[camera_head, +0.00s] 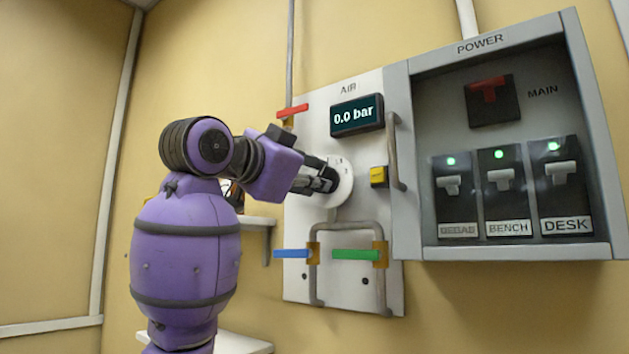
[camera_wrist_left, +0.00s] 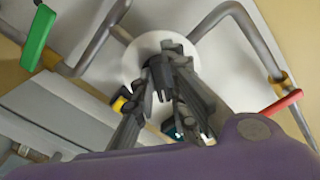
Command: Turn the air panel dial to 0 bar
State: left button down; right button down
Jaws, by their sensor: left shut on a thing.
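The air panel (camera_head: 300,228) is a pale board on the yellow wall. Its display (camera_head: 356,115) reads 0.0 bar. The round white dial (camera_head: 342,187) sits below the display. My left gripper (camera_head: 330,180) is at the dial, its dark fingers shut on the dial's knob and hiding most of it. In the left wrist view the fingers (camera_wrist_left: 172,68) reach to the middle of the white dial plate (camera_wrist_left: 133,62), closed around a dark knob. My right gripper is not in view.
A red lever (camera_head: 293,110), a blue lever (camera_head: 292,254), a green lever (camera_head: 355,254) and a yellow block (camera_head: 379,176) surround the dial. Bent grey pipes run below it. The open power box (camera_head: 400,160) juts out at right. A shelf (camera_head: 258,221) is behind my arm.

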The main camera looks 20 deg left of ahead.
pick_arm(q)
jog(key=n, duration=1.4)
jog(key=d+n, duration=0.1)
jog(key=n, duration=0.5)
jog(key=shift+s+r+n, duration=0.1)
jog(key=shift+n, duration=0.3)
jog(key=shift+a, duration=0.1)
dwell(0.3)
jog(key=c, duration=1.8)
grip_release()
jog(key=shift+s, duration=0.1)
jog(key=shift+o, duration=0.2)
